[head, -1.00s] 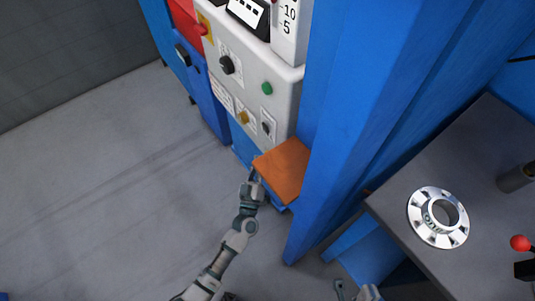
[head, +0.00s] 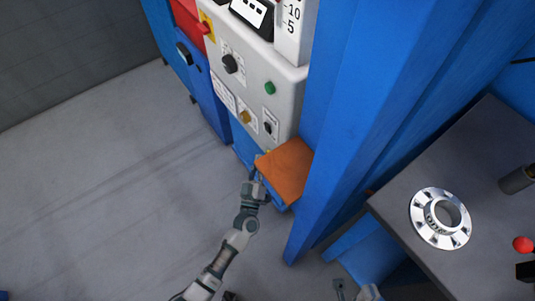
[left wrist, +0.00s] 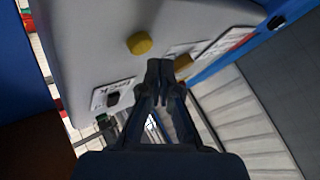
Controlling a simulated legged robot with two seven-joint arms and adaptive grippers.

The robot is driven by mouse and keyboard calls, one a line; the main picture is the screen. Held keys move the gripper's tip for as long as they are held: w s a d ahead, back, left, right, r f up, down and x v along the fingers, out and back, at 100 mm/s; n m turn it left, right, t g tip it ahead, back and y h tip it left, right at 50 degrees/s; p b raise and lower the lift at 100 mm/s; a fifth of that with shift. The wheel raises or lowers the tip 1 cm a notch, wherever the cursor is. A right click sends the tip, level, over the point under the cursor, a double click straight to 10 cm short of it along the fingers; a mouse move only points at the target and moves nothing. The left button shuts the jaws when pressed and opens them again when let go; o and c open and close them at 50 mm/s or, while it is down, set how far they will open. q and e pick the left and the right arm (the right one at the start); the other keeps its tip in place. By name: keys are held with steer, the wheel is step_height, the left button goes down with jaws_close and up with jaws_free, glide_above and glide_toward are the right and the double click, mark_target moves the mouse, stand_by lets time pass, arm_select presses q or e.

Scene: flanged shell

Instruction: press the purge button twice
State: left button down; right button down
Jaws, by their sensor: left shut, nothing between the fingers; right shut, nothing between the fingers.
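The white control panel (head: 285,105) carries several controls. A round yellow button (left wrist: 139,43) shows in the left wrist view, low on the panel; in the head view only a small yellow patch (head: 268,150) shows there, above the orange shelf. I cannot read which control is labelled purge. An amber knob (head: 246,117) and a black switch (head: 268,128) sit on label plates. My left gripper (head: 254,173) is shut and empty beside the shelf; in the left wrist view its fingertips (left wrist: 160,68) appear close to the yellow button; contact cannot be told. My right gripper (head: 339,285) is shut at the bottom edge.
The orange shelf (head: 286,170) juts out below the panel, beside a blue column (head: 345,110). A grey table (head: 400,205) at right holds a metal flanged part (head: 424,228) and a red-knobbed lever (head: 522,244). A green button (head: 270,88) is higher on the panel. The floor at left is clear.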

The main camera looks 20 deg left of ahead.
arm_select(q)
steer(key=shift+d, duration=0.1)
stand_by(0.4)
steer(key=shift+w+d+r, duration=0.1)
steer(key=shift+w+d, duration=0.1)
steer(key=shift+w, duration=0.1)
steer(key=shift+w+d, duration=0.3)
steer(key=shift+w, duration=0.1)
stand_by(1.0)
steer(key=shift+s+a+p, duration=0.45)
steer(key=shift+s+a, duration=0.1)
steer(key=shift+s, duration=0.2)
